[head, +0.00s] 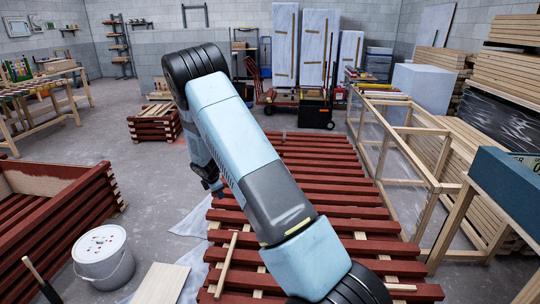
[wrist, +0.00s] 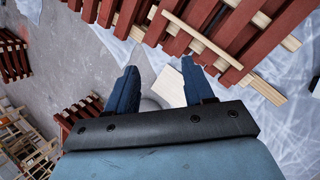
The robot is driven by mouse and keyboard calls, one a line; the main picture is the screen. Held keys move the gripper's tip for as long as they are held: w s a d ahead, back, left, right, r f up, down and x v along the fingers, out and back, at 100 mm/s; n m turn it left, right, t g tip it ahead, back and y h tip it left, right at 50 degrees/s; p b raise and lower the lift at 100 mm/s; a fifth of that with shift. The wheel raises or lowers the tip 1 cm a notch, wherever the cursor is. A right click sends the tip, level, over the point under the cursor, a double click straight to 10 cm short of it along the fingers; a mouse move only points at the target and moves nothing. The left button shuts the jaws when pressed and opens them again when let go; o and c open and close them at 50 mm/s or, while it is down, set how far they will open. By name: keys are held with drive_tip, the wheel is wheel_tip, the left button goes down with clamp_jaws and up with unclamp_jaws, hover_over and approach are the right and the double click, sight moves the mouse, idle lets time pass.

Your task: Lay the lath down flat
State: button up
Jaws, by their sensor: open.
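A thin pale lath (head: 226,264) lies across the red battens of the large stack (head: 312,160), near its left edge. It appears to rest flat on them, and it shows in the wrist view (wrist: 200,38) at the upper middle. My gripper (wrist: 160,70) is open, with nothing between its two blue fingers. It hangs apart from the lath, out over the floor beside the stack. In the head view my arm hides most of the gripper; only a dark part (head: 212,186) shows at the stack's left side.
A red-sided crate (head: 70,225) is at the far left. A wooden frame (head: 408,150) stands along the right. Grey floor (head: 150,190) is open between.

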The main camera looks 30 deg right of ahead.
drive_tip(key=s+d+r+m, duration=0.1)
drive_tip(key=s+r+m, duration=0.4)
drive_tip(key=r, duration=0.6)
drive_tip(key=s+d+r+m+y, duration=0.1)
drive_tip(key=s+r+m, duration=0.1)
drive_tip(key=s+r, duration=0.7)
drive_tip(key=s+d+r+m, duration=0.1)
drive_tip(key=s+r+m, duration=0.35)
drive_tip(key=r, duration=0.75)
drive_tip(key=s+a+r+m, duration=0.1)
drive_tip(key=s+r+m, duration=0.1)
drive_tip(key=s, duration=0.8)
drive_tip(key=s+a+r+m+y, duration=0.1)
drive_tip(key=s+r+m, duration=0.2)
drive_tip(key=s, duration=0.7)
drive_tip(key=s+a+r+m+t+y, duration=0.1)
drive_tip(key=s+r+m, duration=0.1)
drive_tip(key=s, duration=0.9)
drive_tip(key=shift+a+r, duration=0.25)
drive_tip(key=shift+r, duration=0.4)
drive_tip(key=shift+s+m, duration=0.15)
drive_tip(key=shift+m, duration=0.1)
drive_tip(key=shift+c, duration=0.9)
drive_tip(key=shift+s, duration=0.15)
